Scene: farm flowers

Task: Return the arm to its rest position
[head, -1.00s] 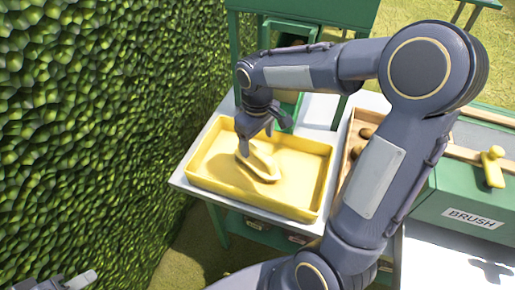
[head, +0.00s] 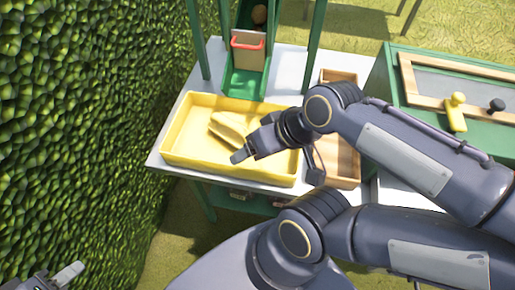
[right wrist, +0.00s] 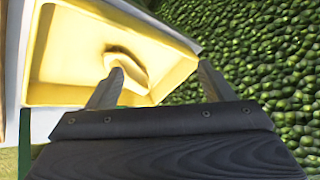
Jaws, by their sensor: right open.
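My right arm reaches in from the right in the head view. Its gripper (head: 277,166) is open and empty above the right part of the yellow tray (head: 175,155). A yellow scoop-like piece (head: 230,128) lies in the tray, beside and apart from the fingers. In the right wrist view, the open fingers (right wrist: 161,70) stand in front of the tray (right wrist: 62,97), with the yellow piece (right wrist: 130,66) seen beyond them. My left gripper (head: 66,275) shows only partly at the bottom left corner of the head view, away from the table. Its jaw state is not clear.
A leafy hedge (head: 80,120) stands close on the left. A green chute with a red-handled gate (head: 248,50) is behind the tray. A wooden box (head: 340,76) is partly hidden by my right arm. A green box with a yellow knob (head: 455,112) stands right.

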